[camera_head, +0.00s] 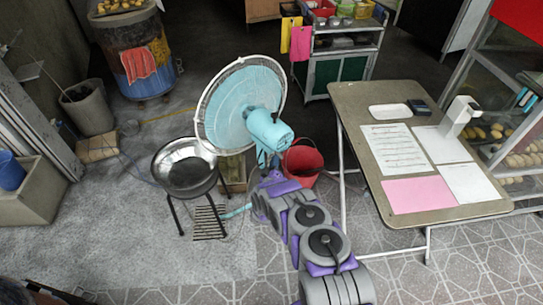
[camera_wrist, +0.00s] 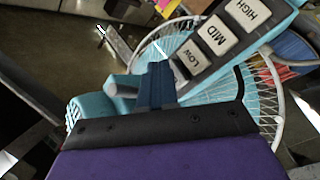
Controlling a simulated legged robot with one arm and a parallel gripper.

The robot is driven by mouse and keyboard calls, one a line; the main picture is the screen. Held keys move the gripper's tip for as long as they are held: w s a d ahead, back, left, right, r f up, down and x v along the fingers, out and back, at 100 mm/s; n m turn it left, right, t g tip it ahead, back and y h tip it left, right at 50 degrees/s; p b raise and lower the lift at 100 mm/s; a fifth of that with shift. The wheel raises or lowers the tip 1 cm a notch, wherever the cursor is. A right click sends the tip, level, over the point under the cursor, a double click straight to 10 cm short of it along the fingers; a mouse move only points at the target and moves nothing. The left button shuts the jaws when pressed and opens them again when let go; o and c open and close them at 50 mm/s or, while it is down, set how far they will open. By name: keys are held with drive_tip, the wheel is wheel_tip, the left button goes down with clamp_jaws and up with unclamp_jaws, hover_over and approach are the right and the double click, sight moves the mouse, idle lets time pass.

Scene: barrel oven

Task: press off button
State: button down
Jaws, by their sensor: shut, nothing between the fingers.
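A light-blue fan (camera_head: 268,128) with a white wire cage stands in the middle of the head view, with my arm reaching up to its lower part. In the wrist view its control panel (camera_wrist: 192,92) carries white buttons: a LOW button (camera_wrist: 188,66), a MID button (camera_wrist: 215,36) and a HIGH button (camera_wrist: 248,12). No button marked off is visible; the panel's lower-left end is hidden behind my gripper (camera_wrist: 156,72). My gripper is shut and empty, its dark-blue fingers at the panel beside the LOW button. I cannot tell whether they touch it.
A red bucket (camera_head: 304,164) stands right of the fan, and a metal bowl on a black stand (camera_head: 188,172) to its left. A table (camera_head: 350,105) with papers is at the right. A barrel oven (camera_head: 146,68) stands at the back left. Tiled floor at the front is clear.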

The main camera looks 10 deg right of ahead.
drive_tip(key=shift+w+a, duration=0.15)
drive_tip(key=shift+w, duration=0.2)
idle(0.5)
drive_tip(key=shift+s, duration=0.1)
drive_tip(key=shift+s+d+p, duration=0.35)
drive_tip(key=shift+s+p, duration=0.15)
drive_tip(key=shift+s, duration=0.15)
drive_tip(key=shift+s+d, duration=0.1)
drive_tip(key=shift+s, duration=0.05)
drive_tip(key=s+p, duration=0.1)
drive_tip(key=s+d, duration=0.1)
drive_tip(key=s+d+p, duration=0.1)
drive_tip(key=s, duration=0.1)
drive_tip(key=shift+s+p, duration=0.1)
drive_tip(key=shift+p, duration=0.2)
idle(0.5)
